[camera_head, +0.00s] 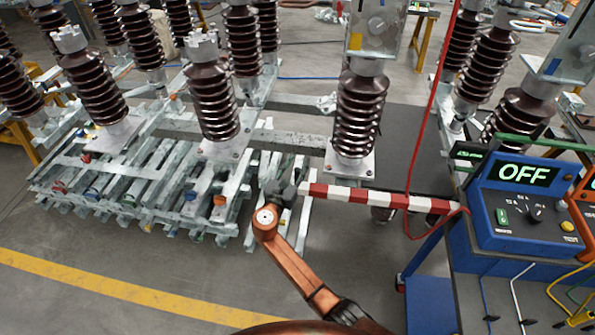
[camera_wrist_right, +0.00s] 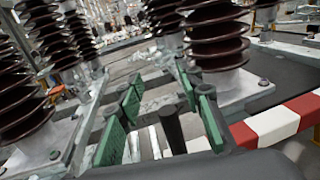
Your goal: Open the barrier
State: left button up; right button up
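The barrier (camera_head: 370,197) is a red-and-white striped bar in the head view. It runs roughly level from the blue bench on the right to its left end beside my right gripper (camera_head: 284,190). In the right wrist view the barrier (camera_wrist_right: 275,125) shows at the right, outside the fingers. My right gripper (camera_wrist_right: 158,105) has its green-padded fingers spread apart. A dark upright post (camera_wrist_right: 173,132) stands between them, with a gap visible on its left; whether the post belongs to the barrier is unclear. My left gripper is not in view.
Tall brown ribbed insulators (camera_head: 214,105) stand on metal frames behind the barrier. A blue tester reading OFF (camera_head: 522,174) sits on the bench at the right, with a red cable (camera_head: 428,110) hanging across the barrier. The floor in front, with a yellow line (camera_head: 110,290), is clear.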

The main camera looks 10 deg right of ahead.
jog(key=shift+r, duration=2.35)
